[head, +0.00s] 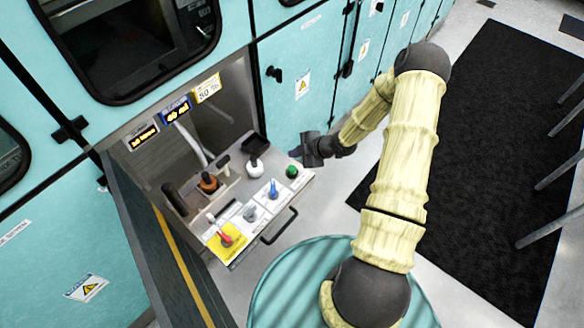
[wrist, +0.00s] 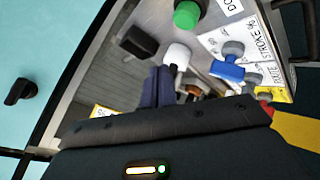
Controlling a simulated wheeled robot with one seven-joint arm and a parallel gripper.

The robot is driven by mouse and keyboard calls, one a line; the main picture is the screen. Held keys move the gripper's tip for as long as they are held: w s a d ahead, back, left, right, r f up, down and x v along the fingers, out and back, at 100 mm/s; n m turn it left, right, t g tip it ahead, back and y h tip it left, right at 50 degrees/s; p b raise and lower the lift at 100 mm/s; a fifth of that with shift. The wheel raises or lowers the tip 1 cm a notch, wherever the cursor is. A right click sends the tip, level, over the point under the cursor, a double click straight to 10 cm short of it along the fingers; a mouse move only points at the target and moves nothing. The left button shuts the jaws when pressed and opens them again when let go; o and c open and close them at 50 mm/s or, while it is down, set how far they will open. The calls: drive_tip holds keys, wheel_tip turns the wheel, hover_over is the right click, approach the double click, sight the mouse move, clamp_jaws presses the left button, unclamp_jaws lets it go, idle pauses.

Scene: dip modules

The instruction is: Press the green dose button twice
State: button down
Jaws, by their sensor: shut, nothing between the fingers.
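The green dose button (head: 292,171) is a round green cap at the right end of the control panel. It also shows at the top of the wrist view (wrist: 187,14), beside a white label partly cut off by the frame. My gripper (head: 297,153) is near the panel's right end, close to the green button, apparently above it and apart from it. In the wrist view its dark blue fingers (wrist: 158,72) are together and empty, pointing towards the panel, with the green button beyond and to the right of the tips.
A white knob (head: 254,164), a blue lever (head: 273,188), a grey-blue lever (head: 251,213) and a red lever on a yellow plate (head: 227,237) share the panel (head: 306,177). Small displays (head: 175,109) hang behind. Teal cabinets (head: 305,80) stand around. A black mat (head: 480,180) covers open floor at right.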

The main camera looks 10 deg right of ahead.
idle(0.4)
drive_tip(key=s+d+r+m+g+h, duration=0.1)
drive_tip(key=s+r+m+h, duration=0.3)
drive_tip(key=s+r+m, duration=0.45)
drive_tip(key=s+d+r+m+g+h, duration=0.1)
drive_tip(key=s+r+m+g+h, duration=0.3)
drive_tip(key=r, duration=0.7)
drive_tip(key=s+a+r+m+t+y, duration=0.1)
drive_tip(key=s+a+r+m, duration=0.2)
drive_tip(key=s+r+m, duration=0.2)
drive_tip(key=s+m, duration=0.1)
drive_tip(key=s, duration=0.1)
drive_tip(key=shift+s, duration=0.4)
drive_tip(key=shift+w+f, duration=0.1)
